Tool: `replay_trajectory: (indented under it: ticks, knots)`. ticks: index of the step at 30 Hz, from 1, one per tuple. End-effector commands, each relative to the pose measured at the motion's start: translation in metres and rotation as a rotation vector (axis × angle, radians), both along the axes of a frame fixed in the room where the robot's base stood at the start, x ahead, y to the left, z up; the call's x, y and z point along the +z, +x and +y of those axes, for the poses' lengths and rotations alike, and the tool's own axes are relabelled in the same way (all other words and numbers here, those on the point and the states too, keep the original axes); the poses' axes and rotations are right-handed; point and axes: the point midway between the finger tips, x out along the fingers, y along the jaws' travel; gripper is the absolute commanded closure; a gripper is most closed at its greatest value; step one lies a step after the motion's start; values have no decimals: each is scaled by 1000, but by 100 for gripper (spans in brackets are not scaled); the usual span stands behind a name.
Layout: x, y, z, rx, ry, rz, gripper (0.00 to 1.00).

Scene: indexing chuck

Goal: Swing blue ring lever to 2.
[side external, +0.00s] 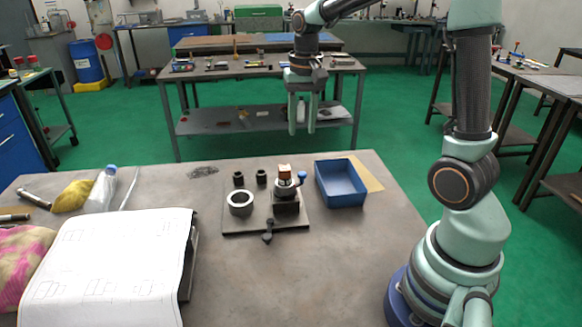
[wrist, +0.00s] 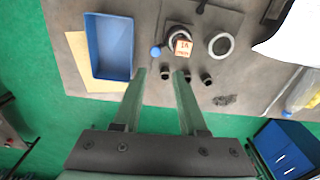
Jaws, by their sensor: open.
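The blue ball of the ring lever (side external: 302,175) sits to the right of the chuck (side external: 286,195) in the side view. In the wrist view the ball (wrist: 155,51) is left of a wooden block (wrist: 183,47) with dark marks on its face. The block (side external: 285,170) stands on top of the chuck. I cannot make out any position numbers, so the lever's setting cannot be told. My gripper (side external: 302,126) is open and empty, pointing down, high above and apart from the lever. Its two fingers (wrist: 159,72) also show in the wrist view.
A blue tray (side external: 341,196) stands close on the right. Paper drawings (side external: 110,265) lie at left. The front right tabletop is clear.

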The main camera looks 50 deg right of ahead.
Motion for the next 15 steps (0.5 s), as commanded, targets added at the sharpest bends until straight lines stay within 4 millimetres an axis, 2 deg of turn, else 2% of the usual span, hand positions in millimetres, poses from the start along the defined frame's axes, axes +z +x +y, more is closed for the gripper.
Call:
replay_trajectory:
  ticks: [4,10,15]
  knots:
    - [-12,6,-12,-60,13,38,58]
    - [-25,7,-15,-75,16,47,58]
    - [-53,6,-14,-73,17,50,58]
